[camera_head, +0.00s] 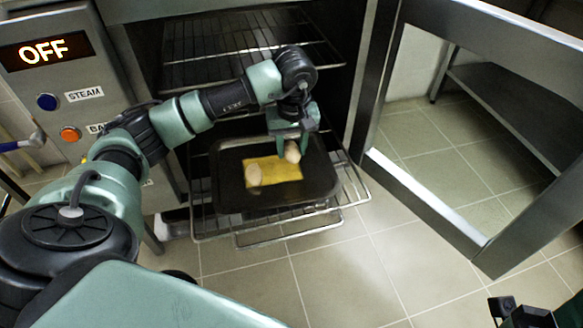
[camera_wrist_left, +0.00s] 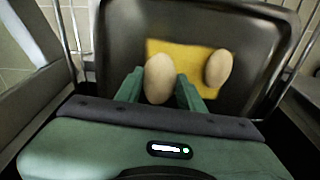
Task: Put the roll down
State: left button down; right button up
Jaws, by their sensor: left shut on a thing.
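My left gripper (camera_head: 288,148) is shut on a pale roll (camera_head: 292,152) over the right part of a dark baking tray (camera_head: 234,200). In the left wrist view, the held roll (camera_wrist_left: 159,79) sits between the two green fingers (camera_wrist_left: 160,92). A second pale roll (camera_head: 253,175) lies on a yellow sheet (camera_head: 275,168) in the tray. It also shows to the right in the left wrist view (camera_wrist_left: 218,68). The held roll is at the yellow sheet's edge; I cannot tell whether it touches it. Part of my right arm may show at the lower right; its fingers are unclear.
The tray rests on a pulled-out wire rack (camera_head: 345,195) of the open oven. Another wire rack (camera_head: 240,60) is above, inside. The open oven door (camera_head: 480,235) stands at the right. A control panel (camera_head: 65,80) reading OFF is at the left.

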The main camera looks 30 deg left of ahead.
aim_at(291, 172)
pick_arm(q)
jog(key=shift+f+b, duration=0.85)
jog(key=shift+f, duration=2.25)
jog(key=shift+f, duration=0.2)
jog(key=c, duration=0.9)
grip_release()
jog(key=shift+r, duration=0.1)
